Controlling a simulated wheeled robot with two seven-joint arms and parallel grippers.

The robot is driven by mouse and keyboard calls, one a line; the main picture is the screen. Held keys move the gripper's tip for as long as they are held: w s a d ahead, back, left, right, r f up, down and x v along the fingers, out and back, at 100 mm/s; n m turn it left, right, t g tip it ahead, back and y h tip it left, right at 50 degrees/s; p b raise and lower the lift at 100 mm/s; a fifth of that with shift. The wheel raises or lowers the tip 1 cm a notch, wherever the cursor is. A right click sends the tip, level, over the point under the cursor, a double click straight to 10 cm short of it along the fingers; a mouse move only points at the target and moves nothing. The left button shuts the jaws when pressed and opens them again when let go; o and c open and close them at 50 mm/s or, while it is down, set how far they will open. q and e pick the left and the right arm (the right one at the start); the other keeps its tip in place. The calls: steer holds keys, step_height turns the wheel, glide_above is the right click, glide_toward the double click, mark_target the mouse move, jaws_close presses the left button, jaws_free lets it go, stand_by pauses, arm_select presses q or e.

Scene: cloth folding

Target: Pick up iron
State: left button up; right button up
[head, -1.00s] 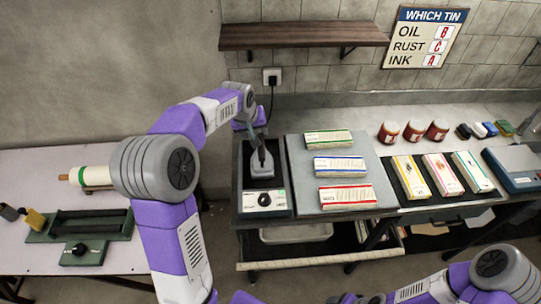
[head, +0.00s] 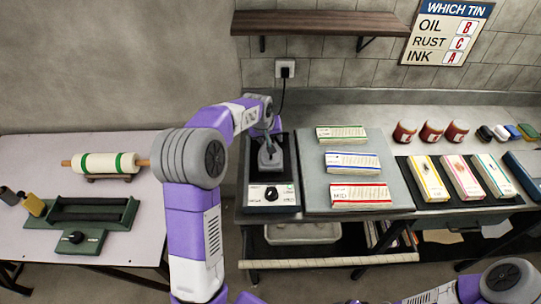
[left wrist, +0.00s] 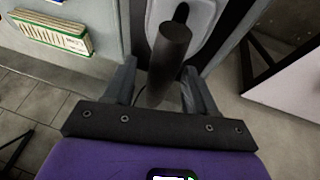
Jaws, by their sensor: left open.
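The iron (head: 270,158) has a grey body and stands on a black base with a dial at the near end, on the left end of the long bench. My left gripper (head: 268,136) is over the iron from above, its jaws open. In the left wrist view the iron's dark round handle (left wrist: 172,48) runs between the two fingers of my left gripper (left wrist: 160,92), with a gap visible at each side. Part of the grey body shows beyond it. My right gripper is not visible; only part of my right arm shows at the lower right.
A grey plate (head: 312,185) with several striped packs lies right of the iron's base. A wooden shelf (head: 315,23) hangs above, and a black cord runs from the wall socket (head: 285,69) to behind the iron. A table (head: 130,215) with a roller stands left.

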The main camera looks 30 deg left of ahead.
arm_select(q)
steer(key=shift+w+f, duration=0.2)
steer(key=shift+f, duration=0.2)
steer(key=shift+f, duration=0.25)
stand_by(0.4)
jaws_close()
stand_by(1.2)
steer(key=shift+a+r, duration=0.1)
steer(key=shift+r, duration=0.05)
